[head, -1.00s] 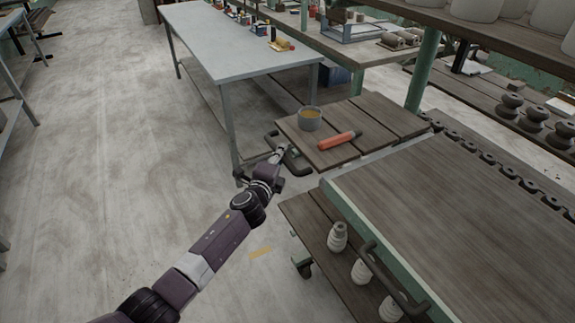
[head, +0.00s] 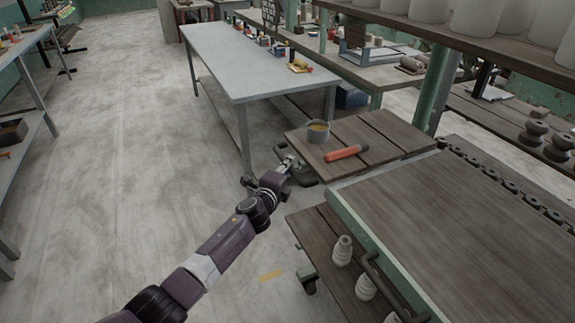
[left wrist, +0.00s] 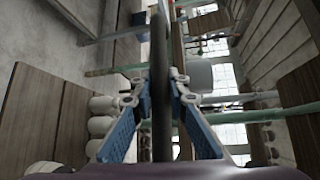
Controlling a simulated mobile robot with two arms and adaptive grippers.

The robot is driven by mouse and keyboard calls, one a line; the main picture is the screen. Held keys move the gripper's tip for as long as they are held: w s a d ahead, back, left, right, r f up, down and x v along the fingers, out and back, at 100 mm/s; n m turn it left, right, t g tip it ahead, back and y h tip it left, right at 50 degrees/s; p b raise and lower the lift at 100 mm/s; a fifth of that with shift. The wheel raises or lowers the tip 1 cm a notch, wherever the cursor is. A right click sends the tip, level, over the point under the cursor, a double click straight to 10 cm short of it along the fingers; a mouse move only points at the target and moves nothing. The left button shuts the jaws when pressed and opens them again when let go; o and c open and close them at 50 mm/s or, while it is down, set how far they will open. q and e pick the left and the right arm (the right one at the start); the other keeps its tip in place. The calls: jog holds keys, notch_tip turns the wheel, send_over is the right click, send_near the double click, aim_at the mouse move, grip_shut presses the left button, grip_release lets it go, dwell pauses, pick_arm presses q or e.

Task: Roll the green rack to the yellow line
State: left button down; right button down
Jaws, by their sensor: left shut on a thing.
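A wheeled rack with a green edge (head: 360,234) and a dark wooden top stands at the lower right. Pale ribbed pieces stand on its lower shelf, and a castor shows at its near left corner. A short yellow mark (head: 270,275) lies on the floor just left of that castor. My left gripper (head: 289,164) is at a dark handle (head: 308,180) by the smaller wooden top beyond the rack. In the left wrist view, its blue finger pads close on a dark upright bar (left wrist: 161,90). Whether this handle belongs to the green rack is unclear. My right gripper is out of view.
A grey table (head: 245,60) stands behind my gripper. Shelving with a green post (head: 436,88) is at the right. The floor at left is open.

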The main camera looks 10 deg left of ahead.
pick_arm(q)
jog(key=c, duration=1.8)
grip_release()
jog(key=shift+w+a+f, duration=0.1)
jog(key=shift+a, duration=0.05)
jog(key=shift+c, duration=0.2)
jog(key=shift+s+a, duration=0.1)
jog(key=shift+s, duration=0.3)
jog(key=v, duration=1.1)
